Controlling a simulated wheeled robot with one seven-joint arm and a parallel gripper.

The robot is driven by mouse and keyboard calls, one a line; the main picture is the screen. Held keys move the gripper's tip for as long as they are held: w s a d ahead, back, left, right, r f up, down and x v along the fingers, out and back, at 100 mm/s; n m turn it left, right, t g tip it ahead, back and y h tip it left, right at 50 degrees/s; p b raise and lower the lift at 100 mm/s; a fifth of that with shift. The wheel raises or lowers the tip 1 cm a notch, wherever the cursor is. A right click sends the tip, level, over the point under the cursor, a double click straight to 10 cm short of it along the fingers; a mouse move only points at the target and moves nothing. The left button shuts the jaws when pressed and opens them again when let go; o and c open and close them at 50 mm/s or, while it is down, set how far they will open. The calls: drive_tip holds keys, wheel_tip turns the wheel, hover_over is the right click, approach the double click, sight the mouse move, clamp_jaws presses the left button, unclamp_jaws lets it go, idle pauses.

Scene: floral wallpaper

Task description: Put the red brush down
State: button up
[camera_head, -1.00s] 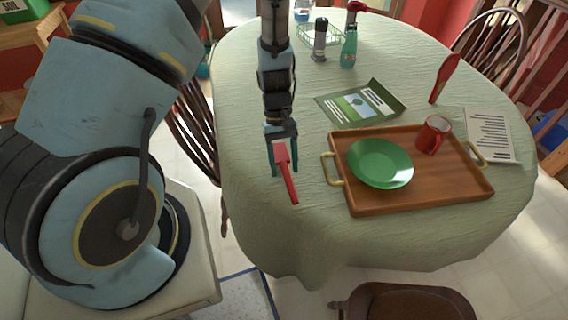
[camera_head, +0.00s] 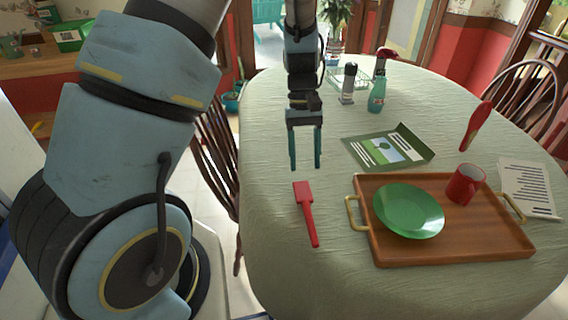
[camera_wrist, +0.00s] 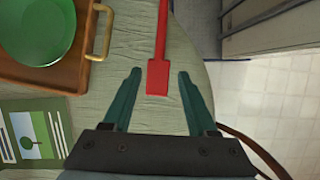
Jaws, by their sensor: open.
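The red brush (camera_head: 306,212) lies on the pale green tablecloth, left of the wooden tray. My gripper (camera_head: 305,168) is open and empty, with its fingertips apart from the brush and just behind it in the head view. In the wrist view the brush (camera_wrist: 158,72) points away from me, its wide end between and slightly beyond the tips of my open gripper (camera_wrist: 158,74). Its far end is cut off by the frame's top edge. The table (camera_head: 285,265) is round and covered by the cloth.
The wooden tray (camera_head: 385,256) holds a green plate (camera_head: 408,211) and a red mug (camera_head: 466,185). A green booklet (camera_head: 388,148) lies behind it, and a paper sheet (camera_head: 528,188) lies to its right. Bottles and a wire basket stand at the back. A chair (camera_head: 215,150) stands at left.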

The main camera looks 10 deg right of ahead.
drive_tip(key=a+r+t, duration=0.3)
drive_tip(key=a+r, duration=0.2)
drive_tip(key=a, duration=0.7)
drive_tip(key=w+a+r+t, duration=0.1)
drive_tip(key=a+r+t, duration=0.2)
drive_tip(key=a, duration=1)
wheel_tip(320, 180, up, 3)
drive_tip(key=shift+a+f+h, duration=0.1)
drive_tip(key=shift+a+h, duration=0.1)
drive_tip(key=shift+h, duration=0.2)
drive_tip(key=shift+o, duration=0.3)
drive_tip(key=shift+w, duration=0.1)
